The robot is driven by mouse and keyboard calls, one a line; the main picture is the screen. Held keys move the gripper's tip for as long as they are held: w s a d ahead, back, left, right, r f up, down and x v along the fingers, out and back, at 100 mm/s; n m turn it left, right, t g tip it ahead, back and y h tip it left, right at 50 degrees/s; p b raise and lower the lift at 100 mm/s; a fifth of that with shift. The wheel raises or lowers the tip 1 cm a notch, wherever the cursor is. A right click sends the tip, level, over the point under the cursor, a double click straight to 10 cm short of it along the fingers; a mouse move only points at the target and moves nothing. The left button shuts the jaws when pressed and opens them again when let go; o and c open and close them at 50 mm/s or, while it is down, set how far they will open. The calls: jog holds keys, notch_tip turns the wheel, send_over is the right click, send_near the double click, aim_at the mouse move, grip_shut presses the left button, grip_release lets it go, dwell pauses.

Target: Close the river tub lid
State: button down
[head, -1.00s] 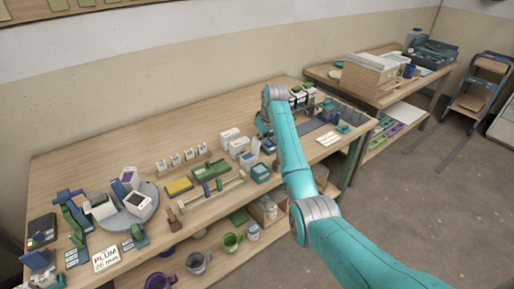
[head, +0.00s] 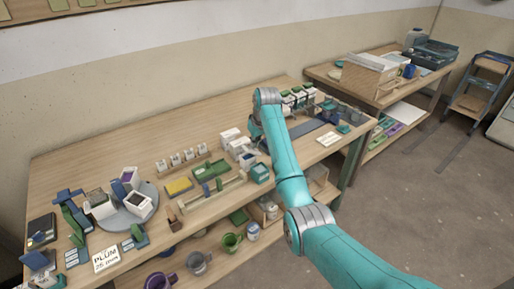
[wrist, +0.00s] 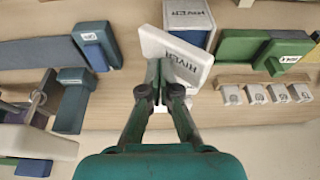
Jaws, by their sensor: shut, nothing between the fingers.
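In the wrist view the river tub's white lid (wrist: 182,58), lettered RIVER, stands raised and tilted. The tub's blue body (wrist: 188,36) shows behind it, and a white piece (wrist: 187,10) also lettered RIVER is at the top edge. My gripper (wrist: 164,68) is shut and empty, its fingertips right at the lid's near side and overlapping it in the picture. Whether they touch it I cannot tell. In the head view my wrist hides most of the gripper, beside white tubs (head: 241,149) at the middle of the bench.
A blue block (wrist: 95,42) is on the left. The bench (head: 110,155) has clear wood behind the tubs.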

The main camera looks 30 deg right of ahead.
aim_at(257, 150)
dwell(0.4)
notch_tip(257, 150, up, 7)
jog(key=shift+d, duration=0.45)
dwell(0.3)
dwell(0.9)
